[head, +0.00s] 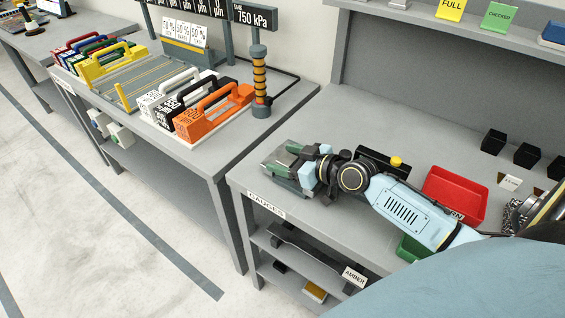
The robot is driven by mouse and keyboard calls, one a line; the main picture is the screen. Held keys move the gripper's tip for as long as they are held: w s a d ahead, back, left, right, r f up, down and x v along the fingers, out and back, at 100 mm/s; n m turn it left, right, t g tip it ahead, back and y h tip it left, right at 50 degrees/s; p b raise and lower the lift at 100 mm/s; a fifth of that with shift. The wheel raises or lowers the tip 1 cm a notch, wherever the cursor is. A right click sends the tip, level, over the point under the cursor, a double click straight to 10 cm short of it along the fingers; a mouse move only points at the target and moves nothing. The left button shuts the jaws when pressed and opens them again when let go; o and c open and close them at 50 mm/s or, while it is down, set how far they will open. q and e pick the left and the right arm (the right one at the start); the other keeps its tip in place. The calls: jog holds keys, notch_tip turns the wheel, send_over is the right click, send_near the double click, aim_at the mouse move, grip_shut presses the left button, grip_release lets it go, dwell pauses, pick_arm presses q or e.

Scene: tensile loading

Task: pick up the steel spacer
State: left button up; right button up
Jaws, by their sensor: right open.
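My right gripper (291,164) reaches in from the right over the front left corner of the grey gauges bench (400,115). It is open, with its dark fingers towards a low grey-green fixture (277,161) with pale metal parts. The gripper and wrist cover part of this fixture. I cannot pick out the steel spacer with certainty; a pale metal piece at the fingers is too small to tell, and I cannot tell whether the fingers touch it. My left gripper is not in view.
A red bin (455,193) and a green bin (411,249) are beside my forearm. Several black blocks (493,141) stand at the right. The bench's back middle is clear. Another bench (205,165) holds coloured carriers.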

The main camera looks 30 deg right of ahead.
jog(key=shift+s, duration=0.1)
jog(key=shift+c, duration=0.8)
jog(key=c, duration=1.2)
jog(key=shift+r, duration=0.15)
grip_shut()
